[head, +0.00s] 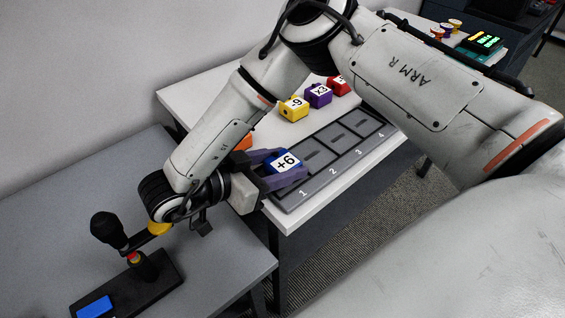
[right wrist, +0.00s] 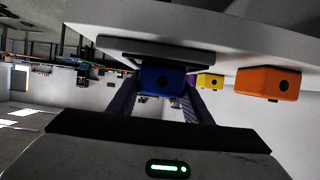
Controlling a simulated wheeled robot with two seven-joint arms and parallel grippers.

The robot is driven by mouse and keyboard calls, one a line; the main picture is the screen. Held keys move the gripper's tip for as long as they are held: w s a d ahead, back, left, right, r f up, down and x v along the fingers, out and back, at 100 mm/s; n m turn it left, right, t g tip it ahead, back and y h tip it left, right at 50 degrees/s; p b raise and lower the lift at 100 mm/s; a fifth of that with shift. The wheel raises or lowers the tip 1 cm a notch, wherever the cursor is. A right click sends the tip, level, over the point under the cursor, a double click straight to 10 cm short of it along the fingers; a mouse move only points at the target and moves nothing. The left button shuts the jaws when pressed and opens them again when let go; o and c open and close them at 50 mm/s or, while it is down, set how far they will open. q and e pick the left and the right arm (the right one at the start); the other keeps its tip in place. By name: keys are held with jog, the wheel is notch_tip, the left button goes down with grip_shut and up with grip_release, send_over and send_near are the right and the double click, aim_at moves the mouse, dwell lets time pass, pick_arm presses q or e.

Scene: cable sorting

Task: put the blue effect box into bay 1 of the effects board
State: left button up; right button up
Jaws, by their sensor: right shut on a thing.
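The blue effect box (head: 286,162), marked +6, is between the purple fingers of my right gripper (head: 287,169), which is shut on it. In the right wrist view the blue box (right wrist: 161,80) also shows between the fingers, close against the grey board (right wrist: 150,50). The effects board (head: 318,180) has bays numbered 1 to 4 and lies on the white table. The box is over the bay 1 end of the board and hides most of that bay. I cannot tell whether it is seated or just above. My left gripper is out of view.
An orange box (head: 243,143) is partly hidden behind my right gripper. Yellow -9 (head: 293,108), purple x3 (head: 318,95) and red (head: 338,86) boxes stand behind the board. The other bays look empty. A lever device (head: 130,280) stands on the grey table at lower left.

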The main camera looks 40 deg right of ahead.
jog(key=o, duration=0.7)
jog(key=shift+f, duration=0.2)
jog(key=o, duration=0.5)
jog(key=shift+c, duration=0.2)
jog(key=shift+r, duration=0.1)
jog(key=shift+r, duration=0.1)
jog(key=shift+a+r, duration=0.15)
jog(key=v, duration=1.1)
jog(key=shift+a+r+b, duration=0.15)
jog(key=shift+a+b, duration=0.15)
jog(key=shift+b, duration=0.15)
